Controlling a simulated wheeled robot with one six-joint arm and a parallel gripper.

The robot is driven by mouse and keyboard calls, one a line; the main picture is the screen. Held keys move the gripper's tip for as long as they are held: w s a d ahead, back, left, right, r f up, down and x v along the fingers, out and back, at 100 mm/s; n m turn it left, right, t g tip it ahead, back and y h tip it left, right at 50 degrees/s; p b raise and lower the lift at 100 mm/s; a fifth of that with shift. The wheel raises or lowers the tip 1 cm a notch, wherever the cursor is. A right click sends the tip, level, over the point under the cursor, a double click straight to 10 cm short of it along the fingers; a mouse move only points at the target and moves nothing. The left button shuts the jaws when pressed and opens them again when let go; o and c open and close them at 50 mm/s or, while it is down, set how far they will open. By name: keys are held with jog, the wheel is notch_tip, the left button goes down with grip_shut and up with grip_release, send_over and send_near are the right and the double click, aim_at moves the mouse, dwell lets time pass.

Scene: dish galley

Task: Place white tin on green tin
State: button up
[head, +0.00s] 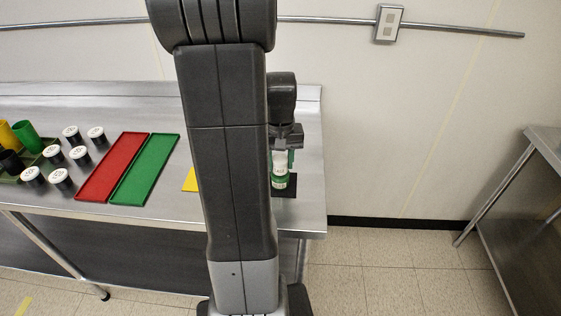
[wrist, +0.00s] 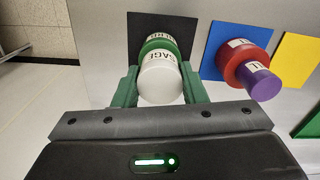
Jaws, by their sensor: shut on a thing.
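A white tin (wrist: 161,80) with a SAGE label sits between the two green fingers of my gripper (wrist: 160,86) in the wrist view. My gripper is shut on it. The green tin (wrist: 160,43) shows just beyond the white tin and stands on a black mat (wrist: 139,21). In the head view the white tin (head: 279,157) is directly above the green tin (head: 280,181), and they appear lined up and touching or very close. The seam between them is partly hidden by the fingers, so contact is not certain.
A purple tin (wrist: 259,82) sits on a red tin (wrist: 238,58) on a blue mat (wrist: 215,42), beside my gripper. A yellow mat (wrist: 300,57) is bare. Red (head: 112,168) and green trays (head: 146,168) and several black jars with white lids (head: 80,156) stand to the left.

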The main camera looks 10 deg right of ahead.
aim_at(280, 158)
jog(key=shift+f, duration=0.35)
jog(key=shift+f, duration=0.15)
jog(key=o, duration=1)
notch_tip(280, 158, up, 12)
jog(key=shift+r, duration=0.2)
